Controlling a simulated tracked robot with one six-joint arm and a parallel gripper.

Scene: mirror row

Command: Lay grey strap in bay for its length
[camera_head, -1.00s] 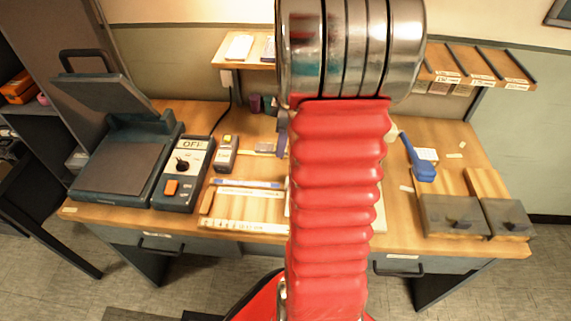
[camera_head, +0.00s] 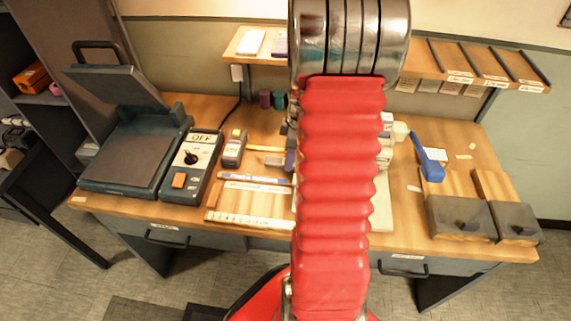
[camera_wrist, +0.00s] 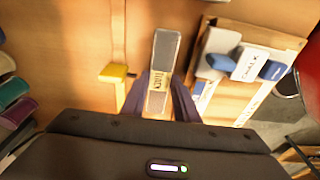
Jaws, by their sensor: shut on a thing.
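The grey strap (camera_wrist: 165,52) is a short flat grey piece with a pale lettered label. In the wrist view it stands out lengthwise from between the dark fingers of my gripper (camera_wrist: 160,98), which is shut on it. Whether it clears the bench top, I cannot tell. In the head view my red arm hides most of the gripper, and only a purplish finger (camera_head: 290,160) shows at its left edge. The likely bays are the labelled, divided sections of the wall shelf (camera_head: 480,66) at the upper right; their lettering is too small to read.
A yellow-ended piece (camera_wrist: 117,72) lies left of the strap, and a tray with blue pieces (camera_wrist: 240,65) lies right. A hinged press (camera_head: 130,150) and a control box (camera_head: 190,168) fill the bench's left. A blue tool (camera_head: 430,160) and grey-topped blocks (camera_head: 460,218) stand at the right.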

